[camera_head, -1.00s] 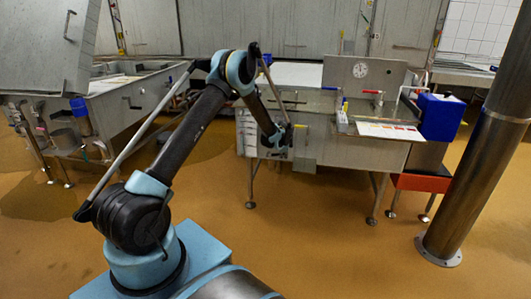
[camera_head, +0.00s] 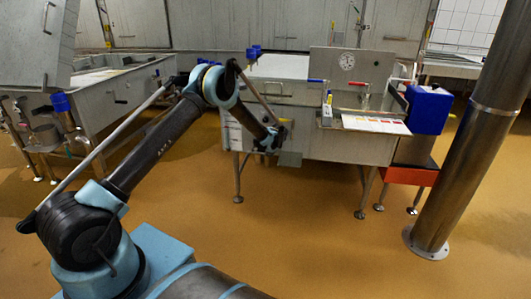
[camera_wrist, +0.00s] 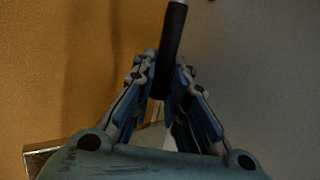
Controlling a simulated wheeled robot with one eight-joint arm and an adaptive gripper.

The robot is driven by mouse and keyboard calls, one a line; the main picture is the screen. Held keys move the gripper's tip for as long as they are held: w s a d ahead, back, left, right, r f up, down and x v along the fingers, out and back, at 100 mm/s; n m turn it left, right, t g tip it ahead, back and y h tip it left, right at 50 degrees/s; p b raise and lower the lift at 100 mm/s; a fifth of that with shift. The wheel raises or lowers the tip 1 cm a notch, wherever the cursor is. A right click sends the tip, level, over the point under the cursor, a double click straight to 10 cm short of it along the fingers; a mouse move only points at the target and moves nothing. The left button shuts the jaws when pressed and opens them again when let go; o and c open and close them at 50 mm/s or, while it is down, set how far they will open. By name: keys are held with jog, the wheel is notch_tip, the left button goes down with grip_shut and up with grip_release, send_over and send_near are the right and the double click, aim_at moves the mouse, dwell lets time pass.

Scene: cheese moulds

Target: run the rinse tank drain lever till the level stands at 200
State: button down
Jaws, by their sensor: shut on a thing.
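The wrist view shows my gripper (camera_wrist: 168,95) with its blue-grey fingers closed around a dark round bar (camera_wrist: 174,35), which looks like the lever's handle. In the head view my gripper (camera_head: 270,142) is at the front left of a steel tank (camera_head: 345,147); the lever there is hidden or too small to make out. A round white dial (camera_head: 347,61) is on the upright panel behind the tank. Its reading is too small to tell, and the level in the tank cannot be read.
A red-handled valve (camera_head: 359,84) and a sheet with coloured bands (camera_head: 375,124) are on the tank's right part. A blue box (camera_head: 428,110) stands above a red stand (camera_head: 409,176). A steel column (camera_head: 470,150) is at right. Another steel vat (camera_head: 110,100) is at left. The floor in front is clear.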

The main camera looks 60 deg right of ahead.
jog(key=c, duration=1.8)
grip_release()
jog(key=shift+f, duration=0.1)
jog(key=shift+c, duration=0.2)
jog(key=v, duration=1.2)
